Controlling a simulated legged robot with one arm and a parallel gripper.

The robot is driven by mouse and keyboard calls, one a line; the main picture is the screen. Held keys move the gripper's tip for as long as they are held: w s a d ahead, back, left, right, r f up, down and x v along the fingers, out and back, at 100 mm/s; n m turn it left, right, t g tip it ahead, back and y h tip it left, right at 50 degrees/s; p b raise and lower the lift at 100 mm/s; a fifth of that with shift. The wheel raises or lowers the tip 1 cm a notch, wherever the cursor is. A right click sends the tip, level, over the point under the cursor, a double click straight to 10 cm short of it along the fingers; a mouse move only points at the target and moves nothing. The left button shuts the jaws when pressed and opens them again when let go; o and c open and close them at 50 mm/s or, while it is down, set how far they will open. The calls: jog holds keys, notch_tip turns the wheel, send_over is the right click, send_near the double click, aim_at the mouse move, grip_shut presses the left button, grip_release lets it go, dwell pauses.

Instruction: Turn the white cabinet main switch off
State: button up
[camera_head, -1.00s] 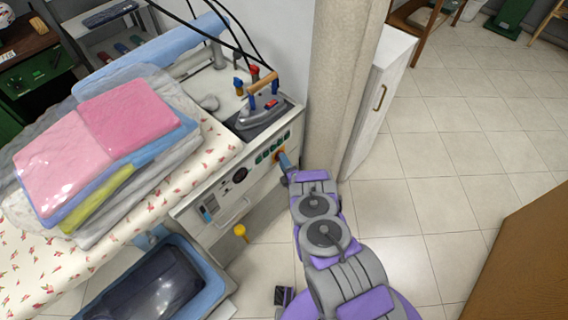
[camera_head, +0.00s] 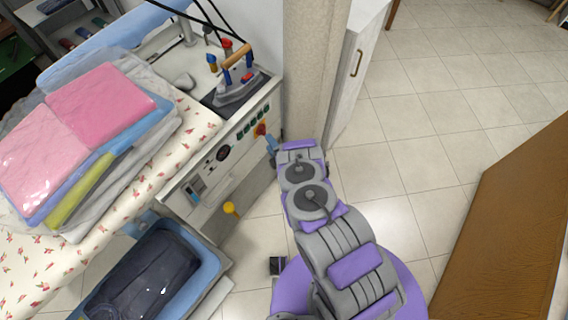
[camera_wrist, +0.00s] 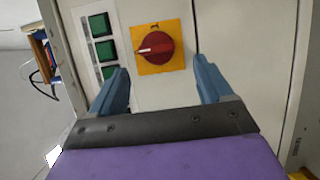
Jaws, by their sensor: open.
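The main switch (camera_wrist: 155,46) is a red rotary knob on a yellow plate, on the front panel of the white cabinet (camera_wrist: 235,28). In the wrist view its pale pointer mark lies toward the left. In the head view the switch (camera_head: 260,130) shows small at the panel's right end, and the cabinet (camera_head: 240,170) stands beside the ironing surface. My gripper (camera_wrist: 162,80) is open, its two blue fingers either side of the knob in the picture and apart from it. In the head view the gripper (camera_head: 272,148) is close to the panel, mostly hidden behind my arm.
Green buttons (camera_wrist: 103,48) sit left of the switch. An iron (camera_head: 238,84) stands on the cabinet top. A yellow knob (camera_head: 230,208) sticks out low at the front. A beige column (camera_head: 312,70) rises right of the cabinet. Tiled floor (camera_head: 425,140) is open to the right.

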jog(key=b+v, duration=0.1)
jog(key=v, duration=1.1)
jog(key=shift+s, duration=0.35)
dwell(0.7)
